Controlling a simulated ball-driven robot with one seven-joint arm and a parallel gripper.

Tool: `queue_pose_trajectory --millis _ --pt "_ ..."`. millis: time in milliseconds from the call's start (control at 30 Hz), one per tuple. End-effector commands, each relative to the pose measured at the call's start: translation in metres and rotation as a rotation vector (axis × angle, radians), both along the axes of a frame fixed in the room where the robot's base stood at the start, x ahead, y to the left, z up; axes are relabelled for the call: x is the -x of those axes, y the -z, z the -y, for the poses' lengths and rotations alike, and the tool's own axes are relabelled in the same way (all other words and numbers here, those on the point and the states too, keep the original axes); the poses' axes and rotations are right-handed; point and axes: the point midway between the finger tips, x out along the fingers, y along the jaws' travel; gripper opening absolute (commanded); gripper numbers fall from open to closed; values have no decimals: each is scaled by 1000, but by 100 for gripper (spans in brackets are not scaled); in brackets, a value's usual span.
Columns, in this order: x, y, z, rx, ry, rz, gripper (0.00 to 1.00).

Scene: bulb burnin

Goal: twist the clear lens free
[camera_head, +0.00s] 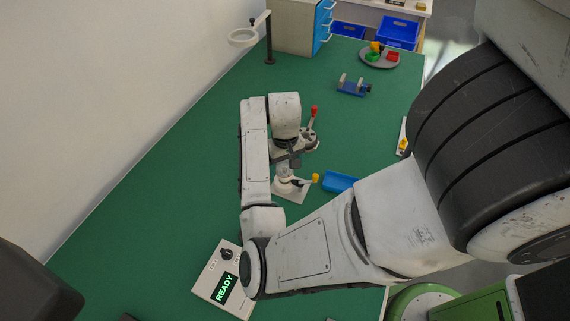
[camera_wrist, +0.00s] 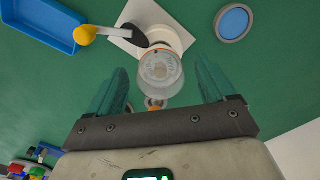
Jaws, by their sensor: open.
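The clear lens (camera_wrist: 160,72) shows in the wrist view as a see-through round cap on a white fixture (camera_wrist: 170,38). An orange ring or part shows at its edge. The fixture stands on a pale square plate (camera_wrist: 118,22) and has a lever with a yellow knob (camera_wrist: 84,35). In the head view the fixture (camera_head: 284,184) is below my wrist, and the lens is hidden there. My gripper (camera_wrist: 163,88) is open, with one teal finger on each side of the lens. I see a gap between the lens and each finger; contact is not visible.
A blue tray (camera_head: 340,182) lies right of the fixture. A red-handled device (camera_head: 312,127) stands just behind. A control box (camera_head: 226,280) reading READY is at the front. A round blue-topped disc (camera_wrist: 233,22) lies near the fixture. The green bench at left is clear.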

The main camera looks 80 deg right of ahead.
Motion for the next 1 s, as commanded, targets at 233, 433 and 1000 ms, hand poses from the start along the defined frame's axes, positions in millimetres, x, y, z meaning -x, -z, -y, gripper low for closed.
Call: queue_pose_trajectory --millis 233,433,1000 --pt "0 -9 1 2 2 0 83" --pt "0 -44 1 3 2 3 83" --pt "0 -108 0 0 1 0 83"
